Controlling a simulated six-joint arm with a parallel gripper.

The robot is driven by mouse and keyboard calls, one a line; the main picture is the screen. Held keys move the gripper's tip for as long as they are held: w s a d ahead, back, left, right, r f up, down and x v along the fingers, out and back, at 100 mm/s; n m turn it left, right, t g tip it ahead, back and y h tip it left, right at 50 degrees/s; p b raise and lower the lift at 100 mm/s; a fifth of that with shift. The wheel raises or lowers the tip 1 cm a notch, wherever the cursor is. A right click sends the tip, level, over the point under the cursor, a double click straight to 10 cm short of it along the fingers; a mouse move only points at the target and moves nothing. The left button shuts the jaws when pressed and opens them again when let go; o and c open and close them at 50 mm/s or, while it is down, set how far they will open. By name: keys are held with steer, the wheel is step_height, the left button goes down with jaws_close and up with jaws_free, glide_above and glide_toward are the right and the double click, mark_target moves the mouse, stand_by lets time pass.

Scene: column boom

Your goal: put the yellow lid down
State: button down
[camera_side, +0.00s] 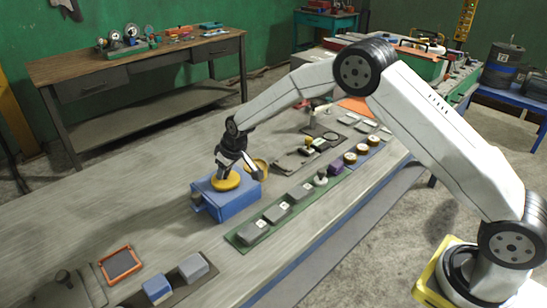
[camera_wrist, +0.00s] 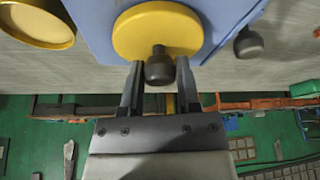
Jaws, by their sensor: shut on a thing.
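The yellow lid (camera_side: 224,182) is a flat round disc with a dark knob, over the top of the blue box (camera_side: 234,205). I cannot tell whether it touches the box. In the wrist view the lid (camera_wrist: 140,32) lies in front of the blue box (camera_wrist: 92,28), its dark knob (camera_wrist: 159,68) between my fingertips. My gripper (camera_side: 224,172) is shut on the knob and points down; it also shows in the wrist view (camera_wrist: 160,70). The fingers hide part of the lid in the side view.
A round yellow-rimmed dish (camera_side: 260,164) stands just behind the box; it also shows in the wrist view (camera_wrist: 38,20). A green strip (camera_side: 262,226) with grey blocks lies in front. An orange-framed tile (camera_side: 121,264) is at lower left. The bench between tile and box is clear.

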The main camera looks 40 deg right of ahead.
steer(key=shift+f, duration=0.2)
steer(key=shift+c, duration=1.6)
jaws_free()
steer(key=v, duration=1.2)
steer(key=shift+s+r, duration=0.15)
steer(key=s+d+f+m, duration=0.1)
steer(key=s+d+f, duration=0.1)
steer(key=s, duration=1.2)
steer(key=s+d+f+m+g+h, duration=0.1)
steer(key=s+d, duration=0.3)
steer(key=s, duration=1)
steer(key=shift+s+d+f+m+g, duration=0.3)
steer(key=shift+f+m, duration=0.05)
steer(key=shift+m, duration=0.15)
